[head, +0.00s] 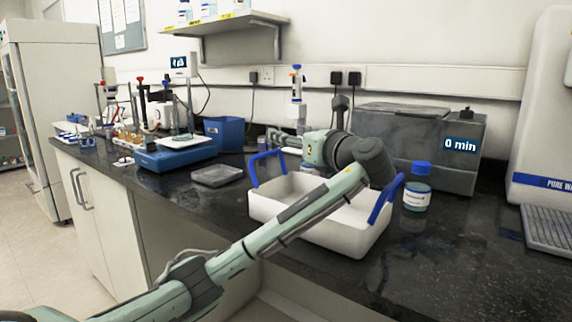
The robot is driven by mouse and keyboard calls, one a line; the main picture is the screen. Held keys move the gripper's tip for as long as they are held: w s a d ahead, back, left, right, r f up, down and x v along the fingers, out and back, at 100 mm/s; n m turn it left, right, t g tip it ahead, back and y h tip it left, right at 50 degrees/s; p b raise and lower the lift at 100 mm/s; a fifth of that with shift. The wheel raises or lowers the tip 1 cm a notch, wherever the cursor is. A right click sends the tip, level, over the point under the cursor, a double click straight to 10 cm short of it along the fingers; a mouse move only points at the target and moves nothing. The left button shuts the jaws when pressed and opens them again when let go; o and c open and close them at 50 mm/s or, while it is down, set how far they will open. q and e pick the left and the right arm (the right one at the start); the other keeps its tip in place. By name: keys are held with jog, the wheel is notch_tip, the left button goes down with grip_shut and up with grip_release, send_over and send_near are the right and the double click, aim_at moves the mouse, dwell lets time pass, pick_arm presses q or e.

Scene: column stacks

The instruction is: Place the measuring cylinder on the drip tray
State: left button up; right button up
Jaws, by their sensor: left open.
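The drip tray (550,228) is a flat grey ribbed tray at the right edge, under the front of a white water unit. I cannot pick out the measuring cylinder for sure. A slim upright white piece with blue and orange parts (297,88) stands at the back, behind my left wrist, its lower part hidden. My left arm reaches in from the lower left, over a white tub, and bends back at the elbow. My left gripper (281,139) is open, small in view beyond the tub, far from the drip tray. My right gripper is not in view.
The white tub (345,241) with blue handles lies under my left arm. A blue-capped bottle (417,188) stands right of it, before a grey box (455,150) reading 0 min. A shallow grey tray (216,176) and a blue balance (172,158) stand left. The front right counter is clear.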

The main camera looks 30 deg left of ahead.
aim_at(277, 128)
pick_arm(q)
jog(key=shift+x, duration=1.75)
jog(key=p+x, duration=0.1)
jog(key=x, duration=0.3)
jog(key=shift+a, duration=0.25)
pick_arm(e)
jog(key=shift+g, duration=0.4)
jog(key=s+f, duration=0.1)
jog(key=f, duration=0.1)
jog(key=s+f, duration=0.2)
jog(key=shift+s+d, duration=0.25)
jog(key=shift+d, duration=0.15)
pick_arm(q)
grip_shut()
